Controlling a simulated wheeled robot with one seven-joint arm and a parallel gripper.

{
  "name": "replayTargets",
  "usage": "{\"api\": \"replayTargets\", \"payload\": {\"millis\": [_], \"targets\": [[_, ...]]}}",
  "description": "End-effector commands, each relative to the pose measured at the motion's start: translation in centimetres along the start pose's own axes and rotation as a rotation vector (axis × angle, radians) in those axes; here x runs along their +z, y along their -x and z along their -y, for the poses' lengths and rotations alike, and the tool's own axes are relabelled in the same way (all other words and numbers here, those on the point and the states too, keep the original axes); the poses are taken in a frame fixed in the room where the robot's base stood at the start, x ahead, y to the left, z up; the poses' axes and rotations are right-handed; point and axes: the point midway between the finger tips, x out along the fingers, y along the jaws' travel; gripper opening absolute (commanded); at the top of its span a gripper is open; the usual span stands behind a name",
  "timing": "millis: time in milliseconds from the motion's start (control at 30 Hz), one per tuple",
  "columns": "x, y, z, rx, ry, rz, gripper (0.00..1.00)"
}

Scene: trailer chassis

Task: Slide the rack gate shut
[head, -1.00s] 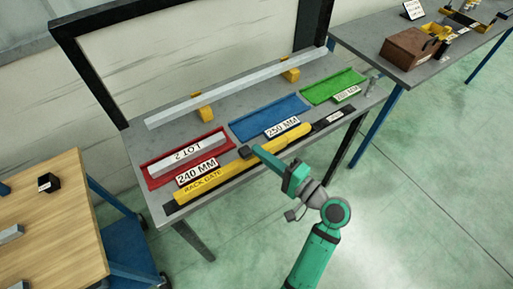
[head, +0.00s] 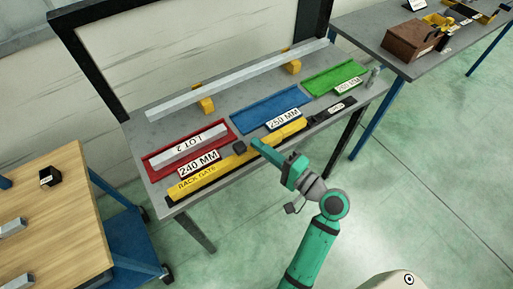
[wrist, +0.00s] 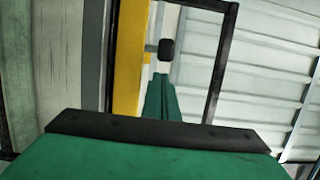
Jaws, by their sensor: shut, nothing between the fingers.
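The rack gate (head: 213,171) is a long yellow bar lettered RACK GATE, lying along the bench's front edge in a black track. Its black knob (head: 239,147) stands near the middle of the bar. A small plate that seems to read OPEN (head: 336,109) sits on the track beyond the gate's right end. My gripper (head: 257,144) is shut and empty, its tip just right of the knob with a small gap. In the wrist view the knob (wrist: 166,48) shows just past the green fingers (wrist: 160,92), with the yellow gate (wrist: 129,60) to the left.
Behind the gate lie a red tray (head: 152,165) holding a grey LOT 2 bar, a blue tray (head: 265,112) and a green tray (head: 335,77). A long metal bar (head: 240,78) rests on yellow supports. A wooden table (head: 60,225) stands left; open floor lies right.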

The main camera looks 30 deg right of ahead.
Motion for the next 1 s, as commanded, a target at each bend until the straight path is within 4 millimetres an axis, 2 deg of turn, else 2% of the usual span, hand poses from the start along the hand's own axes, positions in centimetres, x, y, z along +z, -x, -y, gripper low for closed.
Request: {"api": "replayTargets", "payload": {"millis": [100,300,500,700,1000], "targets": [[-2.4,0.6,0.2,-0.003,0.002,-0.006,0.0],[-2.3,5.4,0.0,-0.001,0.001,-0.014,0.0],[-2.0,8.5,0.0,-0.001,0.0,-0.008,0.0],[-2.0,10.2,0.0,-0.002,0.001,-0.005,0.0],[-1.9,10.4,0.0,-0.002,0.001,-0.003,0.0]]}}
